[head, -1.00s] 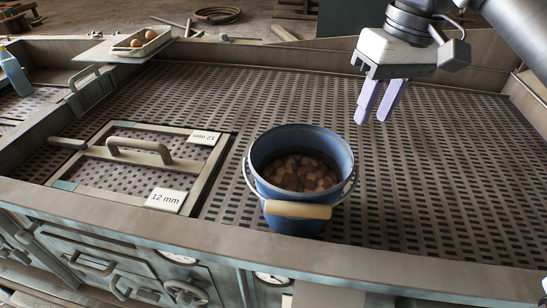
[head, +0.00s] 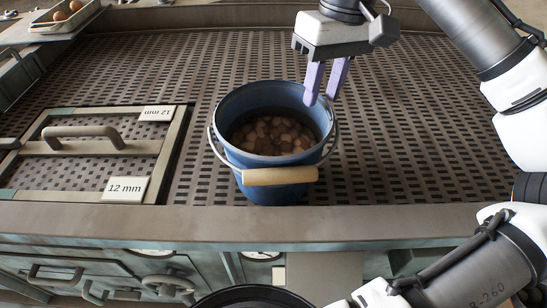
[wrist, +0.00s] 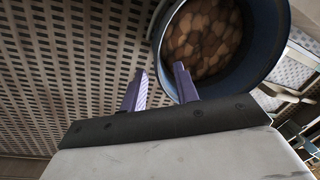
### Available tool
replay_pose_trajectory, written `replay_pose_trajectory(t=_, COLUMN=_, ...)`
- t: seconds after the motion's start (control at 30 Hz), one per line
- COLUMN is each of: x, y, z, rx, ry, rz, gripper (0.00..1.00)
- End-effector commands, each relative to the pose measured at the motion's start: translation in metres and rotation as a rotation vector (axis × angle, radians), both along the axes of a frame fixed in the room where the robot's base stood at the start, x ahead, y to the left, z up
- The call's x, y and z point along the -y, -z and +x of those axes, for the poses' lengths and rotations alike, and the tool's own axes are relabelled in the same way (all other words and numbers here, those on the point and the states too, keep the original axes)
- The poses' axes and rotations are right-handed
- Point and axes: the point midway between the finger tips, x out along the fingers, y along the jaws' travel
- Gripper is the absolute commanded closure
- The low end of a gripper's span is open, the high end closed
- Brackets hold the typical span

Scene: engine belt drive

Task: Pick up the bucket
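The blue bucket (head: 232,160) stands upright on the perforated deck near its front edge. It holds several brown, rounded, stone-like pieces (head: 270,136). Its wire handle hangs down at the front, with a pale wooden grip (head: 280,176) against the bucket's front side. My gripper (head: 322,100) is open and empty, with two purple fingers pointing down at the bucket's back right rim. In the wrist view the fingers (wrist: 160,80) are apart, and the bucket (wrist: 262,40) lies ahead of them to the upper right. I cannot tell whether a fingertip touches the rim.
A framed hatch (head: 172,150) with a bar handle and "12 mm" labels lies left of the bucket. A raised metal edge (head: 150,221) runs along the front. The deck right of the bucket is clear.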

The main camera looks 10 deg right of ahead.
Motion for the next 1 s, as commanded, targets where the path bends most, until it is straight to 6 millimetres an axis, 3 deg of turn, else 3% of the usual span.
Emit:
replay_pose_trajectory(t=0.27, x=-0.001, y=0.008, z=0.0, rx=0.0, ry=0.0, rz=-0.001, gripper=0.7)
replay_pose_trajectory(t=0.8, x=-0.009, y=0.053, z=0.0, rx=0.001, ry=0.001, rz=-0.002, gripper=0.7)
replay_pose_trajectory(t=1.0, x=-0.01, y=0.055, z=0.0, rx=0.0, ry=-0.001, rz=0.0, gripper=0.7)
